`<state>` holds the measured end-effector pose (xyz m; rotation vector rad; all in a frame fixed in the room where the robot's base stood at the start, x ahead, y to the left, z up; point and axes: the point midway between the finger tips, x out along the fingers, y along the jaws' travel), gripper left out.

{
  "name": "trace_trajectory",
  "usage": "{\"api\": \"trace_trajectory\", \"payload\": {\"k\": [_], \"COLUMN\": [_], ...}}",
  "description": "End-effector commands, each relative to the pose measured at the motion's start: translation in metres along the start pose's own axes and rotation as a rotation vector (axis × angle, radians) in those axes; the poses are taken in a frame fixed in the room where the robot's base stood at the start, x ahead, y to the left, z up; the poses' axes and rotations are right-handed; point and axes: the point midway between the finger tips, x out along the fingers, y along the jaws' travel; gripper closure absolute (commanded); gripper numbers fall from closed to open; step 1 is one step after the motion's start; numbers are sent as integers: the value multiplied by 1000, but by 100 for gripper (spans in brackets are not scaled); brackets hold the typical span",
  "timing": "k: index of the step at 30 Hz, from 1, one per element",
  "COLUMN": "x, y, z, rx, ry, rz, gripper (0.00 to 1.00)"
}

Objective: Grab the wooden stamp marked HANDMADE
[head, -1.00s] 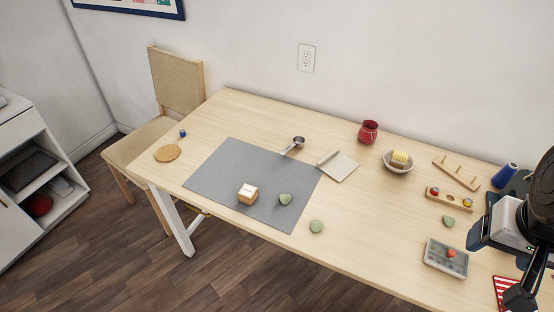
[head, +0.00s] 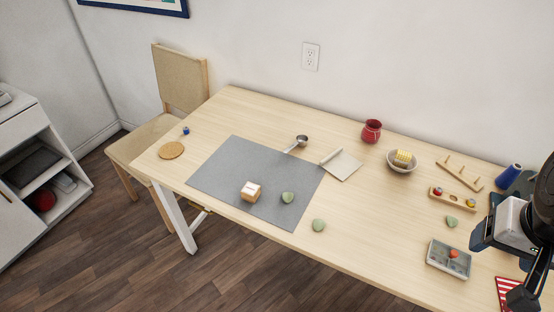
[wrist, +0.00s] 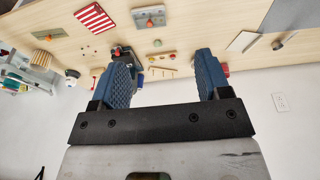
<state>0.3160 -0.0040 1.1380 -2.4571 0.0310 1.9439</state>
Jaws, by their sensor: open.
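A small light-wood block with a pale marked top (head: 250,191), which looks like the stamp, sits on the grey mat (head: 225,170) in the head view. Its lettering is too small to read. My gripper shows at the right edge of the head view (head: 492,214), far to the right of the block. In the wrist view my gripper (wrist: 163,62) has its two blue fingers wide apart with nothing between them. I cannot make out the block in the wrist view.
Beside the block on the mat is a green stone (head: 288,197); another (head: 319,225) lies off the mat. A metal scoop (head: 298,143), a red pot (head: 371,131), a bowl (head: 402,166), wooden racks (head: 453,199) and a grey tray (head: 448,258) stand rightward.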

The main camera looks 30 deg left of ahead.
Motion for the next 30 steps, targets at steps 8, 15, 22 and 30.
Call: {"api": "trace_trajectory", "payload": {"k": [8, 15, 22, 30], "x": [0, 2, 18, 51], "y": [0, -4, -31, -98], "z": [0, -2, -14, -39], "rx": [0, 6, 56, 186], "ry": [0, -9, -68, -217], "rz": [0, -13, -106, -300], "gripper": [17, 17, 17, 17]}}
